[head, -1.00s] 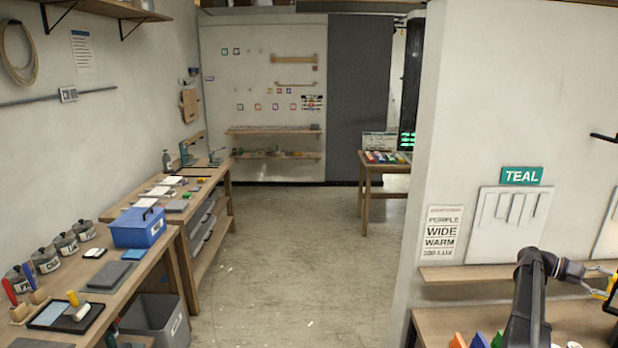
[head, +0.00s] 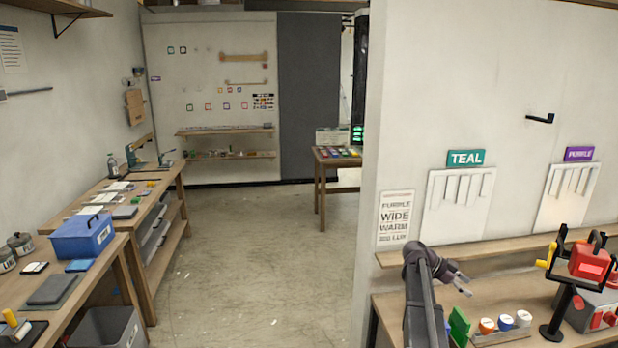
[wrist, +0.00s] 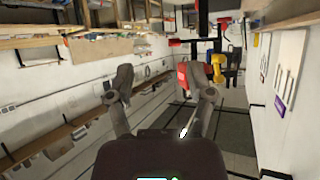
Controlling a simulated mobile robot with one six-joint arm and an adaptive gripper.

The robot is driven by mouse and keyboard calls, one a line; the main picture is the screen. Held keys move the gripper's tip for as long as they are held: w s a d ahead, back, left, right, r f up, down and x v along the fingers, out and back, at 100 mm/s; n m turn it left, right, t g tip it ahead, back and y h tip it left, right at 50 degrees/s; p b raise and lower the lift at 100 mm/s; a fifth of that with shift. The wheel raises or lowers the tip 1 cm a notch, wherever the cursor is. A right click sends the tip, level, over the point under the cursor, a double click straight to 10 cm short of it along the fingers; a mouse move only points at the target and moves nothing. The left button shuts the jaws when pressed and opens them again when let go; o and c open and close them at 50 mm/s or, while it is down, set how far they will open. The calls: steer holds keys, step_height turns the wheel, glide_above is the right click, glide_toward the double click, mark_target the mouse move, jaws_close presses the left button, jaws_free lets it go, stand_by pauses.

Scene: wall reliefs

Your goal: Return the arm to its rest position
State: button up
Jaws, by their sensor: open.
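My arm rises at the lower right of the head view, bent at the top. My gripper (head: 463,284) points to the right, just in front of the wooden ledge on the right wall. Its fingers are apart with nothing between them. In the wrist view my gripper (wrist: 165,92) shows both fingers spread and empty, against a tilted view of the room. A red and a yellow part show behind the right finger there.
A bench (head: 468,304) under the ledge holds a green block (head: 459,326), several colour-capped jars and a black stand with a red box (head: 588,262). TEAL (head: 466,158) and PURPLE (head: 579,154) signs hang above white panels. The floor (head: 255,255) at centre is clear.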

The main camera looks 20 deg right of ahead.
steer(key=s+a+f+n+t+y+b, duration=0.2)
steer(key=a+f+n, duration=0.3)
steer(key=a, duration=1.1)
steer(key=s+a+f+n+t+y+b, duration=0.1)
steer(key=a+f+n+y, duration=0.4)
steer(key=a+n, duration=0.6)
steer(key=s+a+f+n+t+y+b, duration=0.2)
steer(key=a+f+n, duration=0.4)
steer(key=a, duration=1.6)
steer(key=n+t+y+b, duration=0.1)
steer(key=n, duration=0.2)
steer(key=shift+s+f, duration=0.2)
steer(key=shift+s, duration=0.15)
